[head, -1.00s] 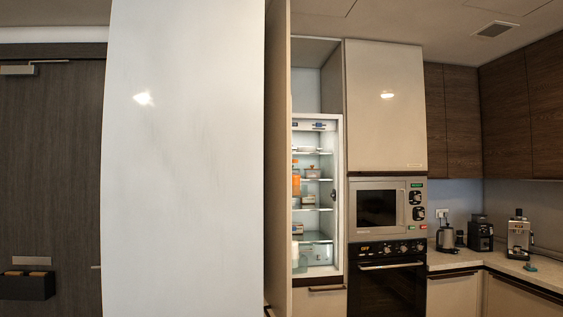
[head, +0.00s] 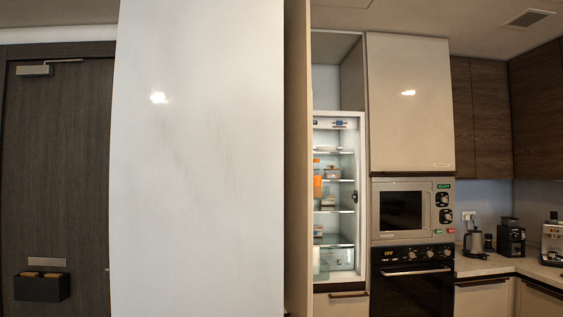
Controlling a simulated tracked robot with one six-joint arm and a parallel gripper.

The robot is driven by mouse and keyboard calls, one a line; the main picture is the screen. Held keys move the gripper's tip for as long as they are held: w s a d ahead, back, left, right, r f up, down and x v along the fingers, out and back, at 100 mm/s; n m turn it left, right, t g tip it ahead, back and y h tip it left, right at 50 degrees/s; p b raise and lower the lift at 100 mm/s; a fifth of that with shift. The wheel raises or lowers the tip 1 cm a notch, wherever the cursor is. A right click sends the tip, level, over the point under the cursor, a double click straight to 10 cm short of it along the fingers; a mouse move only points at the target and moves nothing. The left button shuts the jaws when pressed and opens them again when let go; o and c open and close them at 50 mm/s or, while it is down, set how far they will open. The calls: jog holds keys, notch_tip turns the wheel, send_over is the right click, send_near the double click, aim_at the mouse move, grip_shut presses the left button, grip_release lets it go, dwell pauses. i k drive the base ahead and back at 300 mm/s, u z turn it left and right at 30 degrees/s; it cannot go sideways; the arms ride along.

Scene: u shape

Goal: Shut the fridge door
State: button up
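The fridge (head: 336,265) stands open at the middle right of the head view. Its lit white interior shows glass shelves holding food boxes and an orange container (head: 317,187). A tall, plain white panel (head: 195,165) fills the left centre, close to me, with a bright reflection near its top. A narrow beige upright panel (head: 298,160) stands between it and the fridge opening. I cannot tell for certain which of these panels is the fridge door. The left part of the fridge interior is hidden behind the beige panel. My gripper is not in view.
A microwave (head: 412,208) above a black oven (head: 411,282) adjoins the fridge on the right. A counter (head: 490,265) with a kettle (head: 474,243) and coffee machines lies farther right. A dark room door (head: 60,170) with a wall box (head: 42,288) is at the left.

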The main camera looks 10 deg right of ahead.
aim_at(298, 278)
jog(key=i, duration=0.2)
jog(key=z, duration=0.1)
jog(key=k, duration=0.5)
jog(key=z, duration=0.7)
jog(key=i, duration=1.9)
